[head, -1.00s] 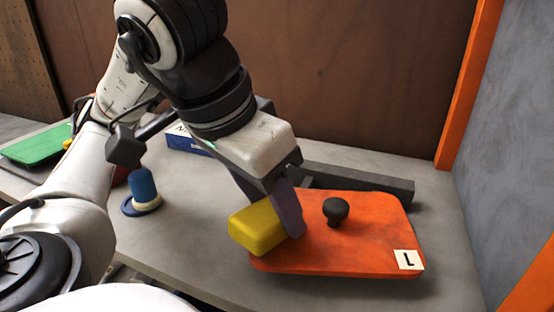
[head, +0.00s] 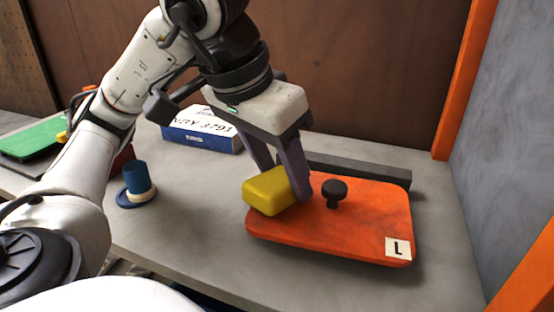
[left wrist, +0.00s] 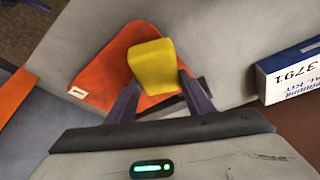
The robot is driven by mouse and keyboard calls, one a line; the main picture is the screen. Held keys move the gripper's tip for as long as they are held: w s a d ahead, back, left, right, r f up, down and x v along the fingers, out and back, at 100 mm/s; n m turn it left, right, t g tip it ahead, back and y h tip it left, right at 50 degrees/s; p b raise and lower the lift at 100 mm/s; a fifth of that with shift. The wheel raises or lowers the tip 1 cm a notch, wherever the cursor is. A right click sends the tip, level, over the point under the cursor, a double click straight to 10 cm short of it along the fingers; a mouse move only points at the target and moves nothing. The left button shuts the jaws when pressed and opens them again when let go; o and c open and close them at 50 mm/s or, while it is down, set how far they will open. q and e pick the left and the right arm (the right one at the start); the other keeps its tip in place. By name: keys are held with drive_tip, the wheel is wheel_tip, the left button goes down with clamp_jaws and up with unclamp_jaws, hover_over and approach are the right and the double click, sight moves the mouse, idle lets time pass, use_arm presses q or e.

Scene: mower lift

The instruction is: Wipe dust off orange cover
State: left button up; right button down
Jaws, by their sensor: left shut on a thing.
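The orange cover (head: 350,228) lies on the grey bench, with a black knob (head: 334,191) standing up from it and a white label marked L (head: 397,248) at its near right corner. Faint dark smudges show on its surface. My left gripper (head: 287,187) is shut on a yellow block like a sponge (head: 268,192), over the cover's left part. The block also shows between the fingers in the left wrist view (left wrist: 153,66). I cannot tell whether its underside touches the cover. My right gripper is not in view.
A dark grey bar (head: 360,172) lies behind the cover. A blue and white box (head: 203,135) stands at the back, and a blue and cream round object (head: 137,185) to the left. A green panel (head: 33,141) lies far left. A grey wall (head: 510,130) bounds the right.

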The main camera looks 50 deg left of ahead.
use_arm(q)
drive_tip(key=shift+w+a, duration=0.25)
drive_tip(key=shift+w, duration=0.25)
drive_tip(key=shift+w+a, duration=0.25)
drive_tip(key=shift+w, duration=0.2)
drive_tip(key=shift+w+a+f, duration=0.1)
drive_tip(key=shift+w+a, duration=0.35)
drive_tip(key=shift+w, duration=0.35)
drive_tip(key=shift+w+a+f, duration=0.1)
drive_tip(key=shift+w+a, duration=0.3)
drive_tip(key=shift+w, duration=0.4)
drive_tip(key=shift+w+a, duration=0.35)
drive_tip(key=shift+w, duration=0.3)
drive_tip(key=shift+w+a+r, duration=0.2)
drive_tip(key=shift+w+a, duration=0.15)
drive_tip(key=shift+w, duration=0.15)
drive_tip(key=shift+o, duration=0.3)
drive_tip(key=shift+w+a, duration=0.1)
drive_tip(key=shift+w, duration=0.15)
drive_tip(key=shift+c, duration=0.2)
drive_tip(key=r+p, duration=0.2)
drive_tip(key=p, duration=0.1)
drive_tip(key=r+p, duration=0.2)
drive_tip(key=r, duration=0.1)
drive_tip(key=shift+w+a+r+p, duration=0.1)
drive_tip(key=shift+w+r+p, duration=0.1)
drive_tip(key=shift+r+p, duration=0.15)
